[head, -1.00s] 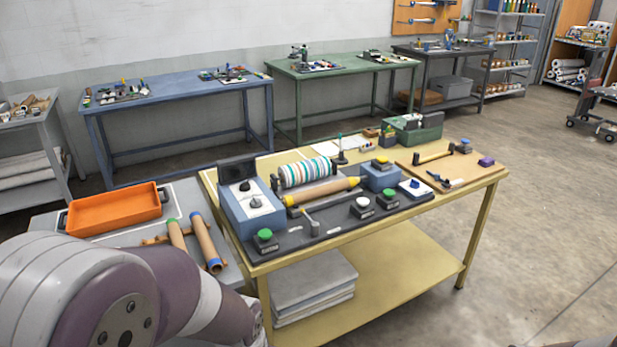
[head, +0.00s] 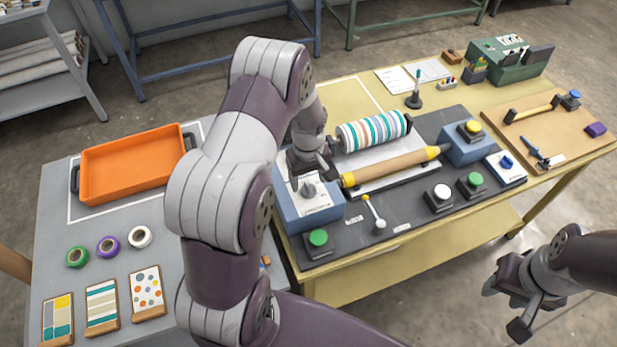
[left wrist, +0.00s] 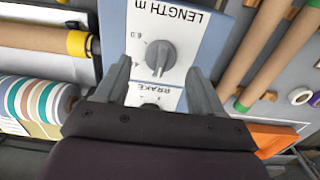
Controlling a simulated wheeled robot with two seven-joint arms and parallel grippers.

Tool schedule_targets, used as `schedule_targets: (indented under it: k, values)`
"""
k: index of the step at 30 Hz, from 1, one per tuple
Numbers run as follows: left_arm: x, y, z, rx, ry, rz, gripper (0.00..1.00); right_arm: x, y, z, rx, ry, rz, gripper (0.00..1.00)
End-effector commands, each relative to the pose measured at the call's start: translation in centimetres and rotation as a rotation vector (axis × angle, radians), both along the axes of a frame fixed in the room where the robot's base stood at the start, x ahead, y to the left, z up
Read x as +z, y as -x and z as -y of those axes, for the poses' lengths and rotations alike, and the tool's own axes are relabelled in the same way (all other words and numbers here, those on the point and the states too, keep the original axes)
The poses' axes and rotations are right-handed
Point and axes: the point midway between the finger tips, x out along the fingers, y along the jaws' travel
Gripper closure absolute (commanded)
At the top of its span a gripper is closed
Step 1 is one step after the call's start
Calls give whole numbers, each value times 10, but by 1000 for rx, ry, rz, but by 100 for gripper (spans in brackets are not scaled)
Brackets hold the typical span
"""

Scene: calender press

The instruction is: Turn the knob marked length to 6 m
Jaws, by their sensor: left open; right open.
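The length knob (left wrist: 158,57) is a grey knob with a raised bar on a white plate marked "LENGTH m", upside down in the left wrist view. A "6.0" mark sits beside it; which end of the bar points is unclear. The knob also shows on the blue control box (head: 310,208) in the head view. My left gripper (left wrist: 158,67) is open, with its fingers on either side of the knob in that view; contact cannot be told. The brake knob is mostly hidden by the gripper. My right gripper (head: 515,290) is open and empty, off the bench's front.
A striped roll (head: 374,131) and a tan roller (head: 395,172) lie right of the box. A green button (head: 318,238) and a small lever (head: 374,214) stand in front. An orange tray (head: 133,165) is on the grey table at left.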

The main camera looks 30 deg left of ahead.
Motion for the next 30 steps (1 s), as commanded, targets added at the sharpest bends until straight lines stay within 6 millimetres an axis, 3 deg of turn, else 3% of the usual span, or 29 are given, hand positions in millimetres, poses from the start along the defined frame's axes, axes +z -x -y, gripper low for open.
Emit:
schedule_targets:
  k: [6,13,14,18,19,30]
  values:
    - [-22,0,0,-1,0,0,32,6,0,0,0,0,0,57]
    - [-24,0,0,-1,-1,2,32,5,0,0,0,0,0,57]
    - [-24,0,0,-1,-1,2,35,5,0,0,0,0,0,57]
    - [-24,-1,0,-1,-1,2,81,5,0,0,0,0,0,57]
    - [-24,-1,0,-1,-1,2,88,5,0,0,0,0,0,57]
    - [-23,-1,0,-51,0,1,88,4,0,0,0,0,0,57]
